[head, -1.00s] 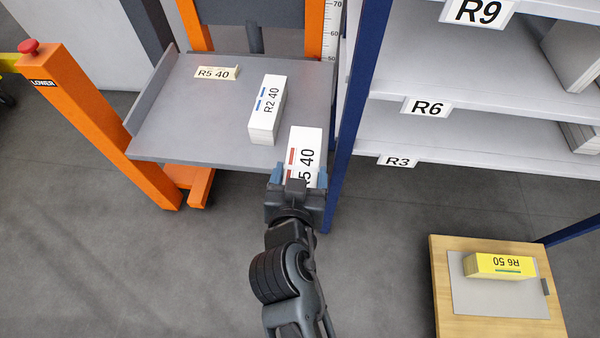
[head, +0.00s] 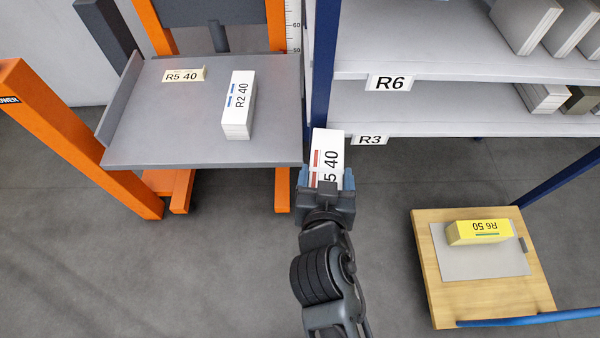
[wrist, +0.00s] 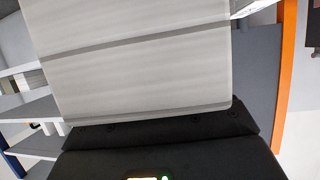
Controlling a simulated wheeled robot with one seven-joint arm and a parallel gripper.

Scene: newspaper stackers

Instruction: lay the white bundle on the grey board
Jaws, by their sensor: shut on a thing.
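My gripper (head: 327,186) is shut on a white bundle (head: 328,148) with red marks and a label ending in "5 40". I hold it in the air in front of the blue shelf post, right of the lift platform. In the wrist view the held bundle (wrist: 140,60) fills the upper middle. A grey board (head: 458,264) lies on a wooden table at the lower right. A yellow bundle (head: 480,232) labelled R6 50 lies on it. A second white bundle (head: 239,104), labelled R2 40 with blue marks, sits on the platform.
The grey lift platform (head: 160,135) with an orange frame (head: 60,130) stands at the left, with a cream R5 40 tag (head: 183,75) on it. A blue-framed shelf unit with R6 (head: 390,83) and R3 labels fills the upper right. The wooden table (head: 440,305) has a blue bar at its front. Open floor lies between.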

